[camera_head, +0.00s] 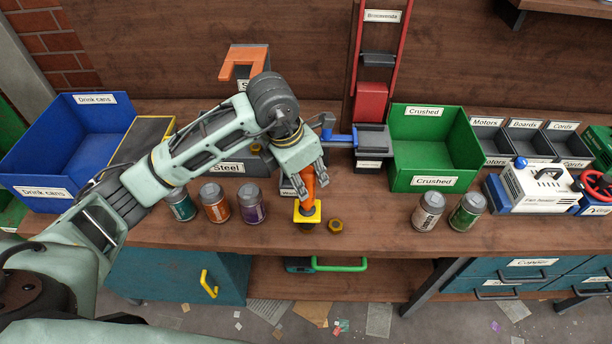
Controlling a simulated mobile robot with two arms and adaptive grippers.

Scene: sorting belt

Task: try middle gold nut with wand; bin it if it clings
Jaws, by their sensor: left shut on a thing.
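My left gripper (307,181) is shut on the wand (308,195), with its orange handle between the fingers and its yellow square head low over the bench. I cannot tell whether the head touches the bench top. One gold nut (336,226) lies on the bench just right of the wand's head and apart from it. A bin labelled Steel (229,168) stands behind my left arm, partly hidden. My right gripper is not in view.
Several cans stand on the bench, including a purple can (251,204) left of the wand and a green can (467,212) at right. A blue Drink cans bin (45,204) is at left. A green Crushed bin (433,182) stands behind. The bench between nut and right cans is clear.

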